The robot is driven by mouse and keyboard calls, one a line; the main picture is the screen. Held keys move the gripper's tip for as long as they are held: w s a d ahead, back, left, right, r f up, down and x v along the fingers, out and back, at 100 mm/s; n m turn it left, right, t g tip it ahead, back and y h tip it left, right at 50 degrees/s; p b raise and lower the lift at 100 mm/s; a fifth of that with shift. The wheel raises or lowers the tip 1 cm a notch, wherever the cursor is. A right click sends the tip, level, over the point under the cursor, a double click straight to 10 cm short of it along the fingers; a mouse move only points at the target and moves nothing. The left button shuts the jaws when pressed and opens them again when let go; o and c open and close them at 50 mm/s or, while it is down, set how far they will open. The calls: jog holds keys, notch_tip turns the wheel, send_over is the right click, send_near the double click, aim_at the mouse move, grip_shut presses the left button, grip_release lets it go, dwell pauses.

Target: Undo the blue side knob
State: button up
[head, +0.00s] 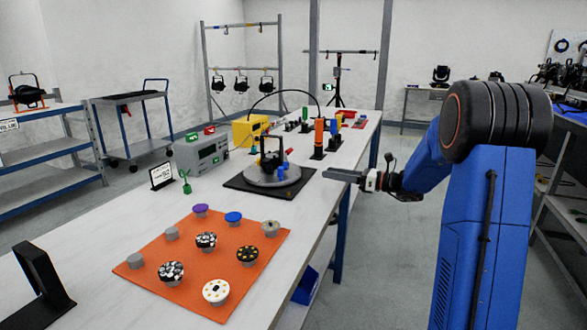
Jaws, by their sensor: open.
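A black par can (271,147) stands on a round grey turntable (260,180) near the middle of the table. A small blue part, which looks like the blue side knob (282,172), shows low on its right side. Its details are too small to make out. My gripper (328,174) is to the right of the par can, pointing left towards it, with a gap between them. It is open and holds nothing that I can see. The far side of the par can is hidden.
The turntable stands on a black mat (236,184). An orange mat (178,287) with several round pieces lies nearer on the table. A grey instrument box (201,153) and a yellow box (248,133) stand behind left. Several upright tools, including an orange one (319,135), stand behind my gripper.

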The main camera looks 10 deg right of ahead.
aim_at(288, 166)
jog(key=x, duration=1.5)
jog(key=shift+w+a, duration=0.15)
jog(key=c, duration=1.1)
